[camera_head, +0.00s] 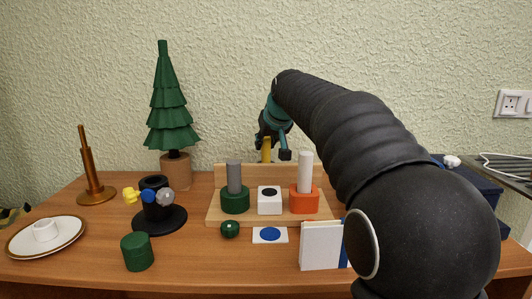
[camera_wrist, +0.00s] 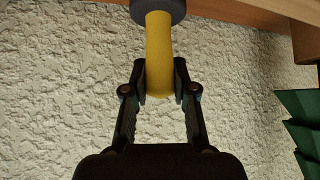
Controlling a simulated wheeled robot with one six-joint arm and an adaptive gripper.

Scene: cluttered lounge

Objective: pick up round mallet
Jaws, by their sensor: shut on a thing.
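The round mallet has a yellow handle (camera_wrist: 159,50) and a dark grey round head (camera_wrist: 158,10), cut off by the top edge of the wrist view. My gripper (camera_wrist: 160,88) is shut on the handle near its free end, one finger on each side. In the head view my gripper (camera_head: 272,146) is at the back of the table, above and behind the wooden rack. A short piece of the yellow handle (camera_head: 266,151) shows there. The mallet's head is hidden in that view.
The wooden rack (camera_head: 214,213) holds a green, a white and an orange block, two with grey pegs. A toy tree (camera_head: 172,115), a black stand (camera_head: 160,222) and a copper-coloured post (camera_head: 95,180) stand left. A white book (camera_head: 320,246) stands front right. The textured wall is close behind.

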